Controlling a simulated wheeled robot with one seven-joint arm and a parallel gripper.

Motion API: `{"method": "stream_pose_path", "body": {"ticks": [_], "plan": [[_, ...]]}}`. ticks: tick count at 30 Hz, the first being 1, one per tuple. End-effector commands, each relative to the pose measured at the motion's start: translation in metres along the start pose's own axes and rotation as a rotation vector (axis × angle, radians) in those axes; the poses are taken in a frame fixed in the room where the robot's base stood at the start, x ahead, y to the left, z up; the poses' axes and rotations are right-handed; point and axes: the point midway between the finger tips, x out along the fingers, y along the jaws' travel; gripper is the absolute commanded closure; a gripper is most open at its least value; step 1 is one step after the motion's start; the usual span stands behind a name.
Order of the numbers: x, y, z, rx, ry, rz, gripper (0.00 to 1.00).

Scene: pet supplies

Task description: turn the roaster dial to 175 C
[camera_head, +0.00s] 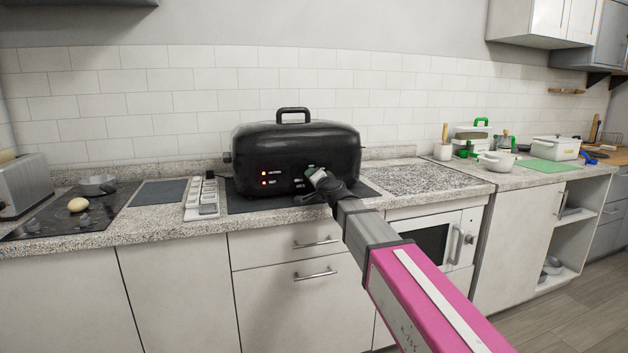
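The black roaster (290,143) stands on the counter with its lid on and its handle on top. Its front shows two small lit lights with labels at the left and faint white markings near the gripper. My gripper (314,178) is at the right part of the roaster's front.
A white rack-like item (202,198) stands left of the roaster. Further left are a cooktop (45,222) with an egg (78,204) and a small pan (98,184). The granite counter (425,178) right of the roaster is clear. A microwave (433,243) sits below it.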

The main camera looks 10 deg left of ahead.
Motion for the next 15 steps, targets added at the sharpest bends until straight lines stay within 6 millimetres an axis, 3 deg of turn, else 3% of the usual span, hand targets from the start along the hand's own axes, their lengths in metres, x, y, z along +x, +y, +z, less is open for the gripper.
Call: {"method": "stream_pose_path", "body": {"ticks": [15], "plan": [[-0.0014,0.0036,0.0013,0.442,0.034,-0.027,0.77]]}}
